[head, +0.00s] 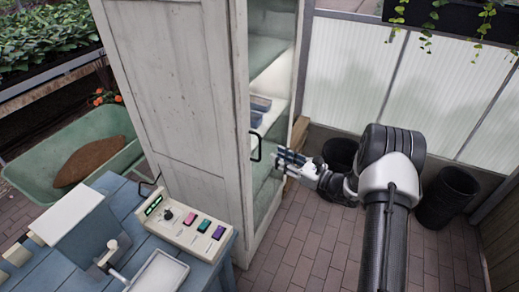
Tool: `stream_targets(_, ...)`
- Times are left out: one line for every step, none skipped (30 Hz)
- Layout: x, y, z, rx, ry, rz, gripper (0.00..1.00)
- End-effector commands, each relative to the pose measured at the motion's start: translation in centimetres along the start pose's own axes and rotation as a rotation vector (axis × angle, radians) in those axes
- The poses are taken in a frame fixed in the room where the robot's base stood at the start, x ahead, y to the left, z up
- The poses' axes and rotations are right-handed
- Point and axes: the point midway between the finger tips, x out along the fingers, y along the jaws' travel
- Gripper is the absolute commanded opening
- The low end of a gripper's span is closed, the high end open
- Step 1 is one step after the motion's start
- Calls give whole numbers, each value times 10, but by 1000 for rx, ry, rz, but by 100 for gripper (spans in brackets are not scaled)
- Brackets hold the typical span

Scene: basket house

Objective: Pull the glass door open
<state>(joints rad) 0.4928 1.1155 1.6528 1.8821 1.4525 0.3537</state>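The tall, pale, weathered cabinet (185,90) stands in the middle of the head view. Its narrow glass door (266,205) faces right, and shelves show through the glass. A black D-shaped handle (256,146) is on the door's left edge, at mid height. The door looks shut, though the steep angle makes a small gap hard to judge. My gripper (283,163) is just right of the handle, in front of the glass, its fingers pointing left towards the handle. It appears apart from the handle. The fingers are too small to tell whether they are open.
A blue table (120,195) with a button panel (188,222) stands at the lower left. A green wheelbarrow (110,130) is behind it. Dark bins (446,195) stand by the translucent wall at the right. The brick floor (300,255) before the cabinet is clear.

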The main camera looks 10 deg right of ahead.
Motion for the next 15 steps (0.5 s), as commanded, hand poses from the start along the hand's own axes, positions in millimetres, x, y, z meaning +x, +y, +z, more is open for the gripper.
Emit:
stream_targets(13, 2, -2, -2, 0, 5, 29)
stream_targets(19, 1, -2, -3, 0, 4, 29)
stream_targets(28, 2, -2, -2, 0, 5, 29)
stream_targets(34, 2, -2, -2, 0, 5, 29)
stream_targets(41, 2, -2, -1, 0, 5, 29)
stream_targets(48, 2, -2, -2, 1, 4, 29)
stream_targets(54, 2, -2, -2, 0, 4, 29)
stream_targets(60, 2, -2, -2, 0, 4, 29)
stream_targets(66, 2, -2, -1, 1, 4, 29)
stream_targets(70, 2, -2, 0, 1, 4, 29)
stream_targets(74, 1, -2, -1, 1, 3, 29)
stream_targets(79, 1, -1, -1, 0, 2, 29)
stream_targets(82, 1, -1, -1, 1, 2, 29)
stream_targets(84, 1, -1, -1, 1, 2, 29)
stream_targets(87, 1, -1, -1, 2, 2, 29)
